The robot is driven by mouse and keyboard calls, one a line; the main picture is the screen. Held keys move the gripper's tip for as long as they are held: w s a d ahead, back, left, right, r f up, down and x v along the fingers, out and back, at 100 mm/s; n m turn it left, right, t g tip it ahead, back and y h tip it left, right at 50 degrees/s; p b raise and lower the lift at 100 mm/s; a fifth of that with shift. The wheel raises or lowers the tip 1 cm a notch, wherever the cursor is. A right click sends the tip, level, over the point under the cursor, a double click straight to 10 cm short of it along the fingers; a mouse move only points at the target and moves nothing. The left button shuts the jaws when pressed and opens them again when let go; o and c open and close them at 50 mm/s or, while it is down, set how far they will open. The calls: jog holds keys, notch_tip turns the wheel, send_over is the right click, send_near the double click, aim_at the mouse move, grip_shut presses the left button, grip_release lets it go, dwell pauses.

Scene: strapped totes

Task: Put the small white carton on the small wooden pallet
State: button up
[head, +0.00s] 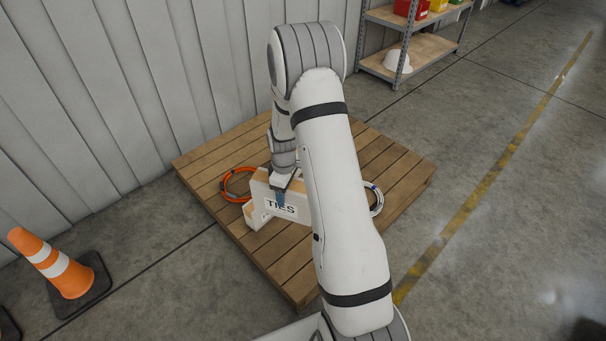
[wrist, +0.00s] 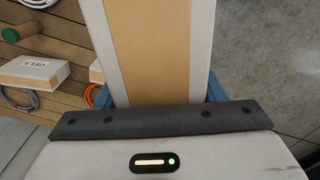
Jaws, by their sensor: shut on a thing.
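A white carton (head: 268,198) with a tan tape strip and a label reading "TIES" is in my gripper (head: 281,197), over the wooden pallet (head: 385,215) in the head view. In the wrist view the carton (wrist: 155,45) fills the space between the blue fingers of my gripper (wrist: 156,92), which is shut on it. Pallet boards (wrist: 65,35) show to its left and concrete to its right. I cannot tell whether the carton touches the pallet. My arm hides part of the pallet and possibly the carton's right end.
Another white carton (wrist: 33,72), a green round-ended thing (wrist: 12,33) and cable coils lie at left in the wrist view. An orange coil (head: 237,184) and a white coil (head: 376,200) lie on the pallet. A traffic cone (head: 58,265) stands left; a shelf (head: 410,50) stands behind.

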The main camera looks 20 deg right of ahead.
jog(key=d+f+n+b, duration=0.2)
jog(key=f+n+b, duration=0.2)
jog(key=f, duration=0.9)
jog(key=d+f+n+b, duration=0.3)
jog(key=f+b, duration=0.3)
jog(key=f, duration=0.7)
jog(key=d+f+n+b, duration=0.3)
jog(key=f+n+b, duration=0.2)
jog(key=f, duration=0.7)
jog(key=shift+s+f+n, duration=0.2)
jog(key=shift+f+n, duration=0.2)
jog(key=shift+f, duration=0.2)
jog(key=o, duration=1.3)
jog(key=shift+r, duration=0.15)
